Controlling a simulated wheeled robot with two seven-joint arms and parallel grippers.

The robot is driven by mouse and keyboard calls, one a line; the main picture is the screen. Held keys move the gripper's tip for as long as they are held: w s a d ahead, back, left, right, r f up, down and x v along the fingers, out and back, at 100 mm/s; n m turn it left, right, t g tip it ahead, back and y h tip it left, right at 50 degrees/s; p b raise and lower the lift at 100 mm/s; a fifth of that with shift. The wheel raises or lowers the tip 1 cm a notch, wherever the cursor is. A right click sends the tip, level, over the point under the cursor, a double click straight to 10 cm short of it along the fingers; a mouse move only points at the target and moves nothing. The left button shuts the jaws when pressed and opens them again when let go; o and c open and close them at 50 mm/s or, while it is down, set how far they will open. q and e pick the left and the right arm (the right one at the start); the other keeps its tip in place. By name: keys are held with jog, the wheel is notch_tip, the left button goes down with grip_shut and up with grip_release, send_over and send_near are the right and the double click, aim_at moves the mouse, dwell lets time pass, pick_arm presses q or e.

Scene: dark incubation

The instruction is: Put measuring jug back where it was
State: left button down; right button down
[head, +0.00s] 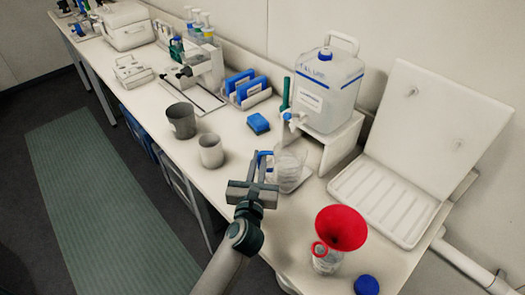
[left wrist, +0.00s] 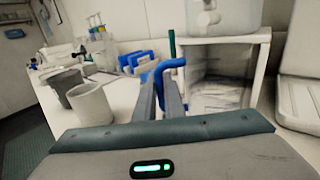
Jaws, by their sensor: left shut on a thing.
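The measuring jug (head: 289,163) is clear, with a blue handle, and is upright in front of the white stand under the water carboy. My left gripper (head: 263,172) is shut on the jug's blue handle, at the jug's left side. In the left wrist view the blue handle (left wrist: 171,65) shows between my finger pads. The jug's clear body is hard to make out there. A pale flat tray (head: 294,184) lies beneath the jug; I cannot tell whether the jug touches it. My right gripper is not in view.
The carboy (head: 326,90) with its tap stands on the white stand (head: 344,141). Grey (head: 182,121) and white (head: 210,151) beakers stand left of the jug. A red funnel (head: 341,229) in a bottle and a blue cap (head: 366,285) are at the front right. A white drain board (head: 385,200) lies right.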

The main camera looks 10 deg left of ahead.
pick_arm(q)
jog(key=w, duration=0.4)
jog(key=shift+w+a, duration=0.2)
jog(key=shift+w, duration=0.05)
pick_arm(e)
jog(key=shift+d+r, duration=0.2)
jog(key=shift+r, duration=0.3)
pick_arm(q)
jog(key=shift+p, duration=0.3)
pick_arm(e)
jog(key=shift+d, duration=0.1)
pick_arm(q)
jog(key=shift+w+f, duration=0.25)
jog(key=shift+f, duration=0.65)
jog(key=shift+w+f, duration=0.2)
jog(key=shift+f, duration=0.65)
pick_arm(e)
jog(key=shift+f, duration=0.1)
